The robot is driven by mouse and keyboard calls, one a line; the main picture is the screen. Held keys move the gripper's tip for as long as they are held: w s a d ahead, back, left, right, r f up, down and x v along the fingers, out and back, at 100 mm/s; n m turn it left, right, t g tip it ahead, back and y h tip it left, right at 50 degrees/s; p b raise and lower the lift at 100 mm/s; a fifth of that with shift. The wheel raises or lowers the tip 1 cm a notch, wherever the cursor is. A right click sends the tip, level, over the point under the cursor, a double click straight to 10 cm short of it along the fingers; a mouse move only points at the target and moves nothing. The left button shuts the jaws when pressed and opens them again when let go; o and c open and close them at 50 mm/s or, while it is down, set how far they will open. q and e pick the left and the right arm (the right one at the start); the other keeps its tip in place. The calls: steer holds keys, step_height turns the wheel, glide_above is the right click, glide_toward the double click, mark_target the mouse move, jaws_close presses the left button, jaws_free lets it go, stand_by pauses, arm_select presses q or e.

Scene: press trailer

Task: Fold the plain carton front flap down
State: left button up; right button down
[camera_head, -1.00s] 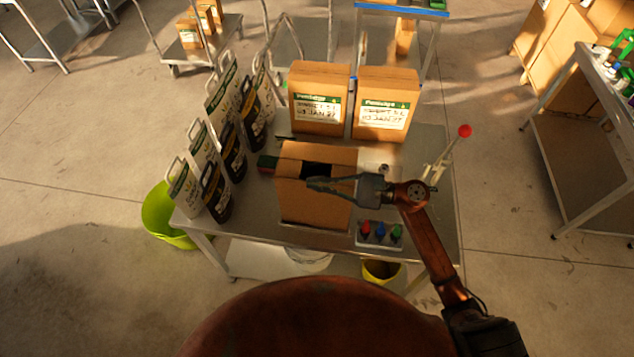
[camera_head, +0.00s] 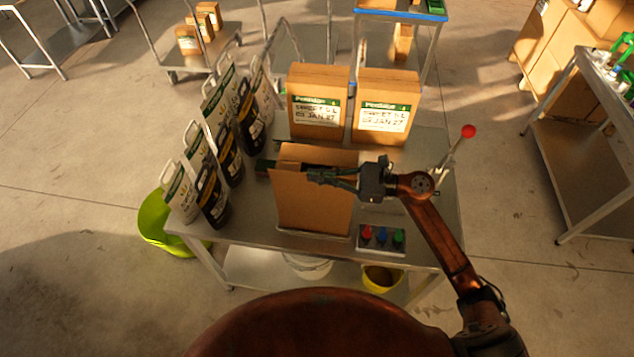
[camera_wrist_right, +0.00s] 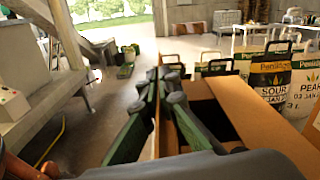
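The plain carton (camera_head: 312,215) stands on the metal table, with no label on its visible faces. Its front flap (camera_head: 300,183) stands roughly upright along the front edge and hides most of the opening in the head view. The wrist view shows the dark open inside of the carton (camera_wrist_right: 206,118) to the right of the flap. My right gripper (camera_head: 312,176) is at the flap's top edge, its fingers (camera_wrist_right: 161,75) close together on either side of the thin cardboard. It looks shut on the flap. My left gripper is not in view.
Two labelled cartons (camera_head: 318,103) stand behind. Several bags (camera_head: 212,190) line the table's left side. A button box (camera_head: 381,238) sits at the front right, and a red-knobbed lever (camera_head: 467,132) at the right edge. A green bin (camera_head: 160,225) is on the floor.

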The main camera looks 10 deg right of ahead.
steer(key=shift+w+d+m+b, duration=0.15)
steer(key=shift+w+m+b, duration=0.3)
steer(key=shift+m, duration=0.55)
steer(key=shift+w, duration=0.1)
steer(key=c, duration=2.7)
jaws_free()
steer(key=o, duration=0.5)
steer(key=v, duration=1.2)
steer(key=shift+r, duration=0.15)
